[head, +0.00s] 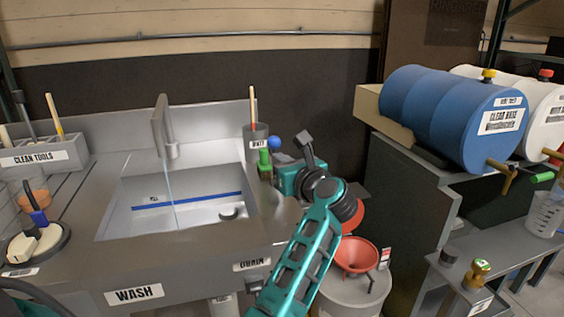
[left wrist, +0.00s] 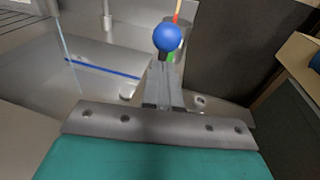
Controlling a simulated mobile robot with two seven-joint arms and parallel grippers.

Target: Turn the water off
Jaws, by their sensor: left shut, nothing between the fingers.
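The grey faucet (head: 163,128) stands at the back of the sink (head: 118,208). A thin blue water stream (head: 168,190) falls from it into the basin; the stream also shows at left in the left wrist view (left wrist: 62,40). A blue ball knob (head: 274,143) with a green part (head: 264,157) sits at the sink's back right. In the left wrist view the blue knob (left wrist: 167,37) appears just beyond the fingertips. My left gripper (head: 270,172) is shut and empty, close to the knob; I cannot tell whether it touches. My right gripper is not in view.
A grey cup (head: 250,143) holding a stick stands behind the knob. Red funnels (head: 355,255) lie to the right of my arm. A blue drum (head: 455,110) rests on a stand at right. Tools (head: 38,240) sit on the left of the counter.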

